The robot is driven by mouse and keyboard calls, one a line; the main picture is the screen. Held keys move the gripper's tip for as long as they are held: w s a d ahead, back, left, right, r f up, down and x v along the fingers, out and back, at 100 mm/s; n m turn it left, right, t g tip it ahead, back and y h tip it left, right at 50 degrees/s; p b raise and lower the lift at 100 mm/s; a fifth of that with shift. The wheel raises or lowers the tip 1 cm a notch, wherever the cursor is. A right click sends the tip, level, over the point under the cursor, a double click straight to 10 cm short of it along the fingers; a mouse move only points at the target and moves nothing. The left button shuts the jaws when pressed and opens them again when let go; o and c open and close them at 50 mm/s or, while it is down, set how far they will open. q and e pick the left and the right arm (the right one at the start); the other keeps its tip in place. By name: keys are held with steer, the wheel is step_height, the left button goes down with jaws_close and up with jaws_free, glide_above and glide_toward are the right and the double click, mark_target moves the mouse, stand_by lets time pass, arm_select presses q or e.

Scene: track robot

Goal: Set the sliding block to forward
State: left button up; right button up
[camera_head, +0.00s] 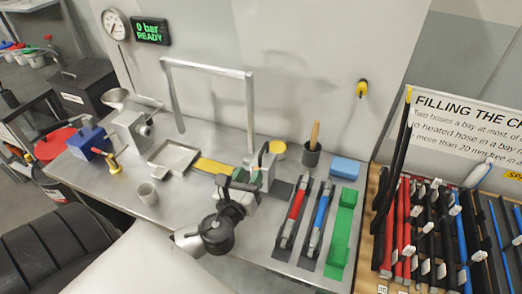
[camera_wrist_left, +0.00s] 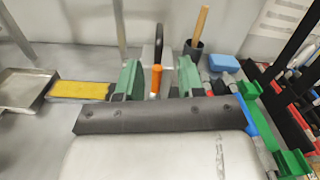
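A grey block (camera_head: 265,166) stands on the bench beside a dark strip, with a yellow strip (camera_head: 211,166) to its left; it looks like the sliding block. In the left wrist view the block (camera_wrist_left: 149,54) is behind a black curved piece with an orange lower part (camera_wrist_left: 155,80). My left gripper (camera_head: 241,177) is just in front of the block. In the left wrist view its green fingers (camera_wrist_left: 159,82) are apart, one on each side of the orange piece, with gaps visible. The block's lower part is hidden. My right gripper is not in view.
A dark cup with a wooden handle (camera_head: 312,152) and a blue block (camera_head: 345,167) stand behind right. A metal tray (camera_head: 174,158) and frame (camera_head: 206,68) are left and behind.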

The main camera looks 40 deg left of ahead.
mark_target(259, 157)
arm_select(q)
steer(key=x, duration=0.4)
steer(key=shift+p, duration=0.4)
steer(key=x, duration=0.4)
steer(key=shift+f+p, duration=0.1)
steer(key=shift+p, duration=0.25)
steer(key=shift+w, duration=0.1)
steer(key=shift+c, duration=0.3)
jaws_close()
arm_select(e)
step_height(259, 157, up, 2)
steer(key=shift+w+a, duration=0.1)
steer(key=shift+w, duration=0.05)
